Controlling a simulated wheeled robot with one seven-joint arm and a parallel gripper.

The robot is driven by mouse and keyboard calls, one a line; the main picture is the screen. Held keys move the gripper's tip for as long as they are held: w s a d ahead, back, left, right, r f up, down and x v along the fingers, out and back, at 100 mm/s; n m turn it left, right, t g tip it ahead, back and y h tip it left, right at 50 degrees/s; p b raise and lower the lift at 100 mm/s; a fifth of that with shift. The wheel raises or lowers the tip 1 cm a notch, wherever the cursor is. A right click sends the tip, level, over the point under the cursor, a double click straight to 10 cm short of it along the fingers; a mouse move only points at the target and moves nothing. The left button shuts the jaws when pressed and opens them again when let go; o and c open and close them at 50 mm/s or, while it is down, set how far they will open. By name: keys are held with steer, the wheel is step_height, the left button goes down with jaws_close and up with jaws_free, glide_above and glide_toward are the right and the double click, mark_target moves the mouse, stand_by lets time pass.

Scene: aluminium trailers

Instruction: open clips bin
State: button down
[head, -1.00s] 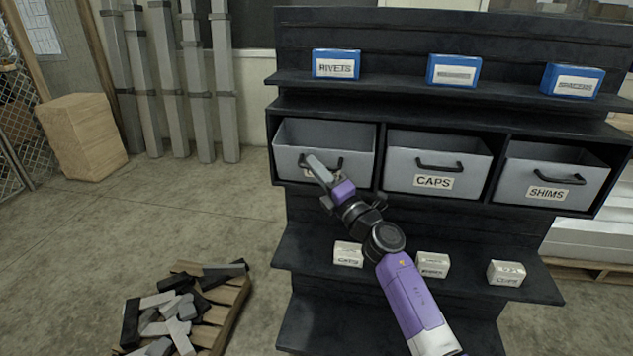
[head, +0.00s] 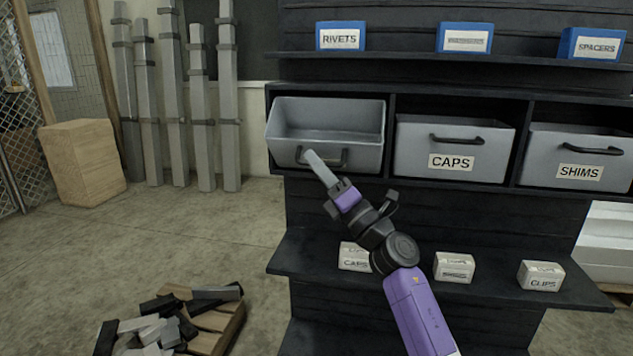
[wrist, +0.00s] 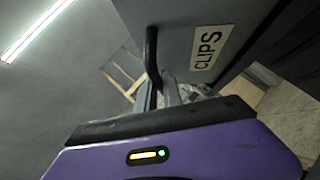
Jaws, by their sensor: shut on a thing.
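The clips bin (head: 290,150) is the grey left-hand bin in the shelf's row of bins. It stands out of its bay toward me, its open top showing an empty-looking interior. In the wrist view the handle (wrist: 151,55) runs down to the fingertips (wrist: 163,88).
The caps bin (head: 420,150) and shims bin (head: 545,155) sit in their bays to the right. Small white boxes (head: 455,267) stand on the ledge below. A pallet of metal offcuts (head: 215,325) lies at lower left.

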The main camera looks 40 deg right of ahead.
steer(key=shift+s+a+f+n+y+b, duration=0.15)
steer(key=shift+f+n+y+b, duration=0.5)
steer(key=shift+b, duration=1)
steer(key=shift+r+n, duration=0.15)
steer(key=shift+n, duration=0.1)
steer(key=c, duration=1.5)
jaws_free()
steer(key=p+v, duration=0.1)
steer(key=v, duration=0.6)
steer(key=shift+s+f, duration=0.25)
steer(key=shift+f, duration=0.05)
steer(key=shift+f, duration=0.1)
